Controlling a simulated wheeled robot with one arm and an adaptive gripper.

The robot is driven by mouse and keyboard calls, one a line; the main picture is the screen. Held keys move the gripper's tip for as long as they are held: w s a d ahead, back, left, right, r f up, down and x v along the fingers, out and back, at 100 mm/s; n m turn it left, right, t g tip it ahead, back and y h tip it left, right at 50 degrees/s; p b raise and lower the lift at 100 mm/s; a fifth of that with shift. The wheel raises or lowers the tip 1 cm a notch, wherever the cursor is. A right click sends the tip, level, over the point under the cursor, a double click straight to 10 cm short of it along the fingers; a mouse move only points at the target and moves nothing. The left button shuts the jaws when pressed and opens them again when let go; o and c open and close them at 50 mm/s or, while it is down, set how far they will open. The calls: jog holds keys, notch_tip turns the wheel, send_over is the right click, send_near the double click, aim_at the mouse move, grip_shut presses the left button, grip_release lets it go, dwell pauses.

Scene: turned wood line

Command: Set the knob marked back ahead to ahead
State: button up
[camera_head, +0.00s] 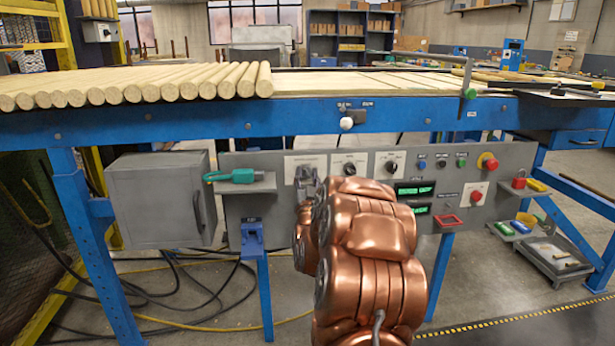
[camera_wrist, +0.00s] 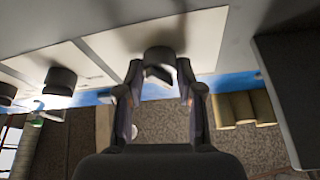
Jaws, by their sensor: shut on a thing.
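A dark rotary knob (camera_wrist: 158,58) on a pale label plate shows in the wrist view. My gripper (camera_wrist: 160,72) has one finger on each side of it and is shut on it. In the head view my gripper (camera_head: 307,182) is at the leftmost label plate (camera_head: 289,165) of the grey control panel, and my copper arm covers part of the panel. The held knob's markings and pointer cannot be read. Two more black knobs, a middle one (camera_head: 349,169) and a right one (camera_head: 391,167), sit to its right on their own plates.
The panel also carries small push buttons (camera_head: 441,161), a red mushroom button (camera_head: 488,162) and green displays (camera_head: 414,189). A green-handled tool (camera_head: 232,176) lies on a shelf left of my gripper. A grey box (camera_head: 160,200) stands further left. Wooden rods (camera_head: 150,83) lie above.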

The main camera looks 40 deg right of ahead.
jog(key=m+g+h, duration=0.1)
jog(key=m+g, duration=0.1)
jog(key=m, duration=0.2)
jog(key=m+g+h+p, duration=0.1)
jog(key=m, duration=0.3)
jog(key=shift+w+a+m+g, duration=0.1)
jog(key=shift+a+m+g, duration=0.05)
jog(key=shift+m+g, duration=0.25)
jog(key=shift+m+g+p, duration=0.25)
jog(key=shift+m+g, duration=0.35)
jog(key=shift+m, duration=0.9)
jog(key=shift+m+g+p, duration=0.25)
jog(key=shift+m+g, duration=0.35)
jog(key=shift+m, duration=0.9)
jog(key=o, duration=1.1)
jog(key=shift+r, duration=0.1)
jog(key=shift+o, duration=0.2)
jog(key=v, duration=0.7)
jog(key=shift+a, duration=0.2)
jog(key=shift+r, duration=0.1)
